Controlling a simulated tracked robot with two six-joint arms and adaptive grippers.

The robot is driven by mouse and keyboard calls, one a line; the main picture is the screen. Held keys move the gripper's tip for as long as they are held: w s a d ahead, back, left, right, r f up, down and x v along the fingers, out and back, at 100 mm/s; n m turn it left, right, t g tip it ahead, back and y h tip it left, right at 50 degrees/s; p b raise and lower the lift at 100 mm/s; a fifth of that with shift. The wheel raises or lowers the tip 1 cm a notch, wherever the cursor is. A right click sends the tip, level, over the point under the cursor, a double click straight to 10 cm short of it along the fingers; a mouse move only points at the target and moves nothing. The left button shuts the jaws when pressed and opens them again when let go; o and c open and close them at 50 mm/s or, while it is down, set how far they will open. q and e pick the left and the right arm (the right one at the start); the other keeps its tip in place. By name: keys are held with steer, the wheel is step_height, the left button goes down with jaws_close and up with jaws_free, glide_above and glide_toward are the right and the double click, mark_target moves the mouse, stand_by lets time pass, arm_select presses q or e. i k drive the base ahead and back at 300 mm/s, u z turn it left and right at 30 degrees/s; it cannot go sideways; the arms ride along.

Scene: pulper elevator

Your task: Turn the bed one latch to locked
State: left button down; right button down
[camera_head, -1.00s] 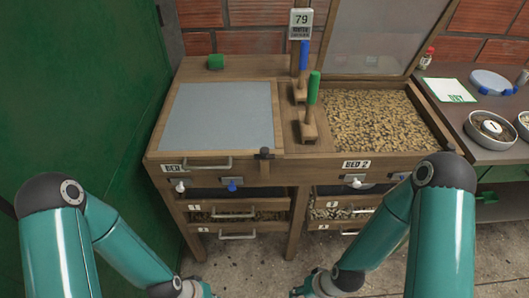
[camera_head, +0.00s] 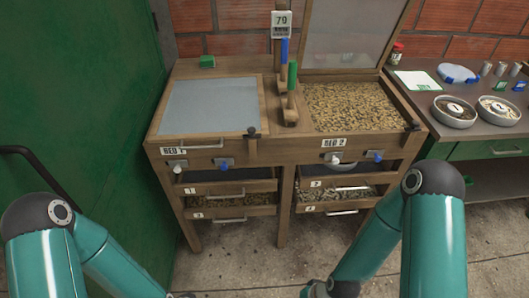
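Bed one (camera_head: 212,106), at the left of the wooden bench, has a closed grey lid. A label and a metal handle (camera_head: 203,146) are on its front. A small dark knob (camera_head: 251,132), which looks like its latch, stands at its front right corner; I cannot tell which way it is turned. Below the front are a white knob (camera_head: 178,168) and a blue knob (camera_head: 223,163). My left gripper (camera_head: 183,295) and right gripper (camera_head: 318,290) are low at the bottom edge, mostly cut off and apart from the bench. Their fingers cannot be made out.
Bed two (camera_head: 355,106) is open, full of pale beans, with its lid raised. Blue (camera_head: 284,50) and green (camera_head: 292,75) levers stand between the beds. A side table with bowls (camera_head: 455,111) is at right, a green door (camera_head: 75,100) at left. Floor in front is bare.

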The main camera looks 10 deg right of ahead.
mark_target(251, 131)
steer(key=z, duration=1.7)
steer(key=i, duration=0.15)
steer(key=u, duration=3.6)
steer(key=k, duration=1.15)
steer(key=z, duration=1.25)
steer(key=i, duration=1.25)
steer(key=z, duration=0.15)
